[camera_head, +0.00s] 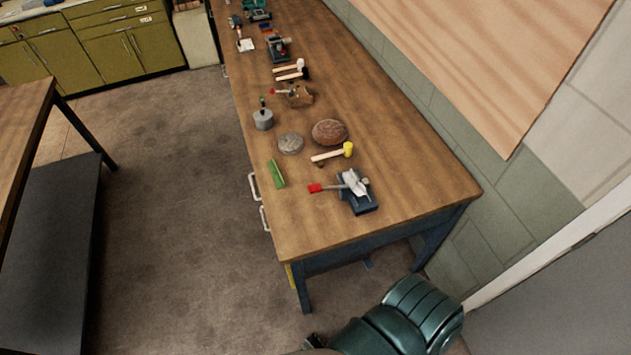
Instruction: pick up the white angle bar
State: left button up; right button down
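No clear white angle bar can be made out on the long wooden workbench (411,205). A small whitish piece (354,184) lies on top of a dark blue block-like tool (360,204) near the bench's near end; its exact shape is too small to tell. Another flat white piece (245,45) lies far up the bench near its left edge. Neither of my grippers is in view.
A red-ended tool (315,188), a yellow-headed mallet (347,149), a green bar (277,174), a brown round item (329,132) and a grey one (291,143) crowd the near half. Another table (22,120) stands left. Open floor (180,220) lies between.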

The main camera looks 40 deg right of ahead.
aim_at(350, 177)
jog(key=i+j+u, duration=0.45)
jog(key=i+j, duration=0.35)
jog(key=i+z, duration=0.45)
jog(key=z, duration=0.25)
jog(key=i+j+z, duration=0.2)
jog(key=z, duration=0.2)
jog(key=i+z, duration=0.1)
jog(key=z, duration=0.35)
jog(key=i+j+z, duration=0.1)
jog(key=z, duration=0.4)
jog(key=i+j+z, duration=0.1)
jog(key=z, duration=0.35)
jog(key=i+j+z, duration=0.15)
jog(key=z, duration=0.3)
jog(key=j+z, duration=0.15)
jog(key=z, duration=0.3)
